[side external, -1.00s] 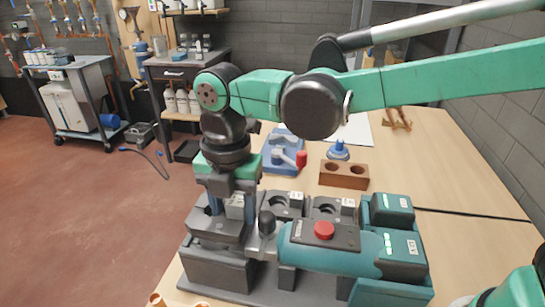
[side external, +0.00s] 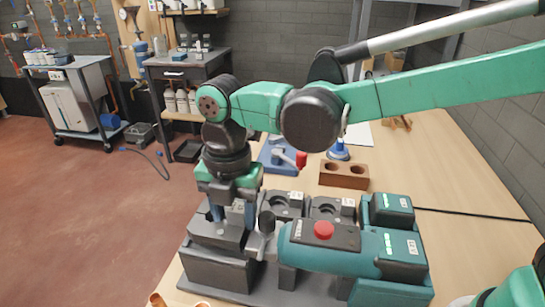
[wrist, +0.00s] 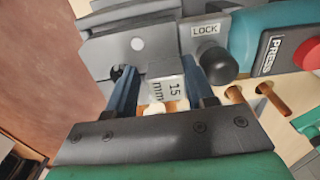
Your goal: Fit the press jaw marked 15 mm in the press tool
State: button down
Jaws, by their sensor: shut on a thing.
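The grey press jaw marked 15 mm shows in the wrist view (wrist: 130,42), its labelled tab between my blue fingers. In the side view this jaw (side external: 213,236) is low at the head end of the press tool. My gripper (side external: 233,212) points down over it, shut on the tab; its fingers also show in the wrist view (wrist: 160,82). The teal press tool (side external: 330,254) lies on its side, with a red button and a black lock knob (wrist: 217,66) close beside the jaw. I cannot tell whether the jaw is fully seated in the tool head.
Two other jaws (side external: 284,204) (side external: 325,207) sit in the rack behind the tool. A brown block with two holes (side external: 344,174) and a blue fixture (side external: 279,155) lie farther back. The right of the bench (side external: 450,185) is mostly clear.

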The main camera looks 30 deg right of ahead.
jog(key=shift+f, duration=0.5)
jog(key=shift+c, duration=1.1)
grip_release()
jog(key=shift+r, duration=2.65)
jog(key=s+d+f+m+t, duration=0.1)
jog(key=s+d+m+t, duration=0.1)
jog(key=d+m, duration=0.8)
jog(key=s+d+f+m+t, duration=0.1)
jog(key=s+d+m+t, duration=0.2)
jog(key=d+m, duration=0.7)
jog(key=m+t, duration=0.2)
jog(key=m, duration=0.5)
jog(key=shift+s, duration=0.3)
